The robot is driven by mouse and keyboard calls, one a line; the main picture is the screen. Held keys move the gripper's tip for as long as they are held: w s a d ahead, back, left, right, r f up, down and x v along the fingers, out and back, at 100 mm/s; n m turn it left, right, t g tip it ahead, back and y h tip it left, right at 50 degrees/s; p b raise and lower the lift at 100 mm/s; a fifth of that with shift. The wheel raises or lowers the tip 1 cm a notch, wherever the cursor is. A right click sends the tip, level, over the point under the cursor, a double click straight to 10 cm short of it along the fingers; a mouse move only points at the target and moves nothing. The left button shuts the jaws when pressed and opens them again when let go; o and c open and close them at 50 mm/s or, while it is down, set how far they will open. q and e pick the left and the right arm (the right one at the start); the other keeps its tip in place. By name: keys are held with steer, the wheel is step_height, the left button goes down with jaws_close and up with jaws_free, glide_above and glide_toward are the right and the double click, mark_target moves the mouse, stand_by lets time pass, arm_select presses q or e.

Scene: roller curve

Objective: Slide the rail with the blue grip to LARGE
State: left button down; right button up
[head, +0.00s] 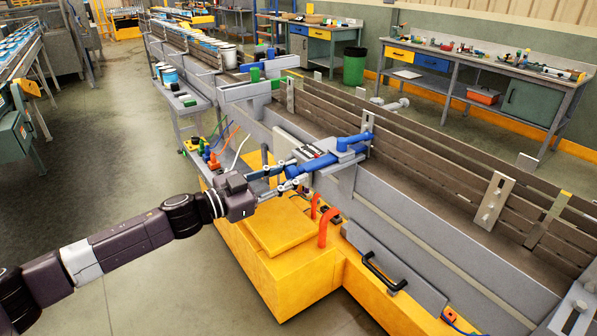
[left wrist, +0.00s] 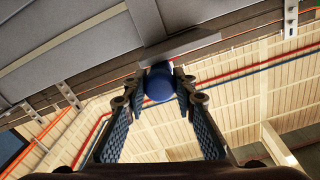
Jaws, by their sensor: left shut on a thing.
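The blue grip (head: 322,162) sticks out from the side of the conveyor in the head view. A blue clamp-like part (head: 354,141) sits behind it by an upright slotted bracket (head: 367,127). My left gripper (head: 298,171) reaches in from the left and is shut on the grip. In the left wrist view the grip's rounded blue end (left wrist: 158,83) lies between the fingertips, with a grey bar (left wrist: 180,45) behind it. Long brown rails (head: 450,150) run along the conveyor. My right gripper is not in view.
A yellow base cabinet (head: 270,265) with orange hoops (head: 325,228) stands below the left gripper. A grey panel with a black handle (head: 383,275) is to the right. Other slotted brackets (head: 493,200) stand along the conveyor. The floor at left is clear.

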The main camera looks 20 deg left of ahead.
arm_select(q)
steer(key=shift+s+a, duration=0.15)
steer(key=shift+s, duration=0.1)
steer(key=shift+f, duration=0.1)
steer(key=c, duration=1.9)
jaws_free()
steer(key=shift+o, duration=1.2)
steer(key=shift+a, duration=0.1)
steer(key=shift+o, duration=0.6)
steer(key=shift+s+a, duration=0.1)
steer(key=shift+s, duration=0.1)
steer(key=shift+w, duration=0.1)
